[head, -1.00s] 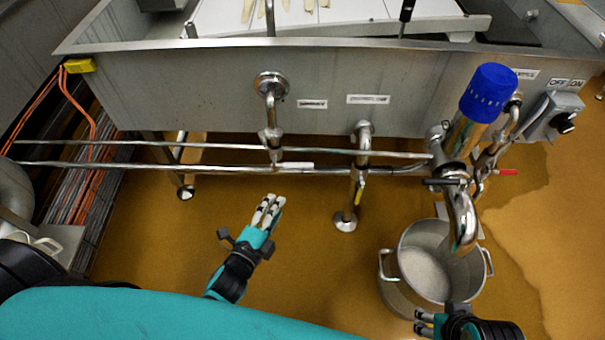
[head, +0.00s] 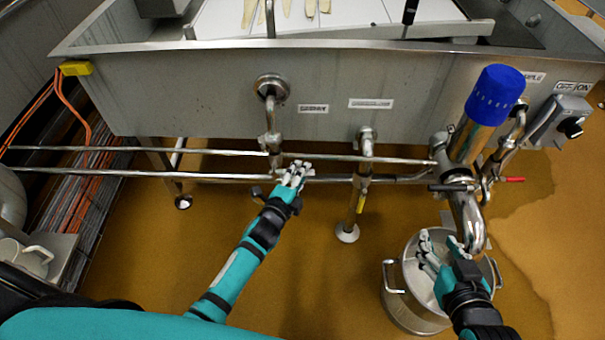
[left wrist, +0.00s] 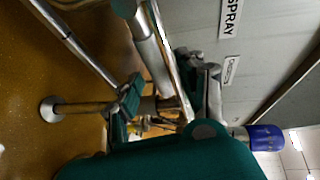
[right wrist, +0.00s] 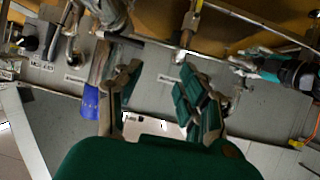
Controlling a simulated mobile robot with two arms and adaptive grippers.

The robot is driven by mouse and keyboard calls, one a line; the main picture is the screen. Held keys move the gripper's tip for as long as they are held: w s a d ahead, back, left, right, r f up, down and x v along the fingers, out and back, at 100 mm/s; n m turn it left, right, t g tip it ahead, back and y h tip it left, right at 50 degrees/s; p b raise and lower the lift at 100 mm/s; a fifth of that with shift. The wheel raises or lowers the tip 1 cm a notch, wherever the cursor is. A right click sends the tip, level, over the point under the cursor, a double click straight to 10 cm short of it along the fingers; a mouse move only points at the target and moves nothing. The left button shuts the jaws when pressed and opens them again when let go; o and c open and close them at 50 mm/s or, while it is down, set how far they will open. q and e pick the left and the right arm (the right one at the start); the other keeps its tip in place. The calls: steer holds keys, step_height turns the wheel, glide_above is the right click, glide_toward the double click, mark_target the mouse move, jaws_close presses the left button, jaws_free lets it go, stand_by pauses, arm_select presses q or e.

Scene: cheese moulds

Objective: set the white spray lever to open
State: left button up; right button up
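The white spray lever is at the valve on the left drain pipe (head: 271,125) under the sink. My left gripper's fingertips (head: 295,172) are at this spot and largely cover the lever. I cannot tell whether they touch it or which way it points now. In the left wrist view the SPRAY label (left wrist: 231,17) shows on the sink front, and a green finger (left wrist: 129,97) lies in front of the pipes. The lever cannot be made out there. My right gripper (head: 440,246) is open and empty above the steel pot; its spread fingers show in the right wrist view (right wrist: 157,92).
The steel pot (head: 395,296) stands on the floor under the bent outlet pipe. A yellow-handled valve (head: 361,203) is on the middle pipe, a red lever (head: 515,180) at right. A blue cap (head: 495,94) tops the right pipe. Horizontal rails (head: 225,176) run below the sink.

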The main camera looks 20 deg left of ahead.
arm_select(q)
steer(key=shift+x, duration=0.95)
arm_select(e)
steer(key=shift+w+a+r+t, duration=0.2)
steer(key=shift+w+r+t, duration=0.15)
steer(key=shift+r, duration=0.2)
steer(key=shift+w+a+r+t, duration=0.15)
steer(key=shift+w+r+t, duration=0.2)
steer(key=shift+r, duration=0.2)
arm_select(q)
steer(key=shift+s, duration=0.1)
jaws_close()
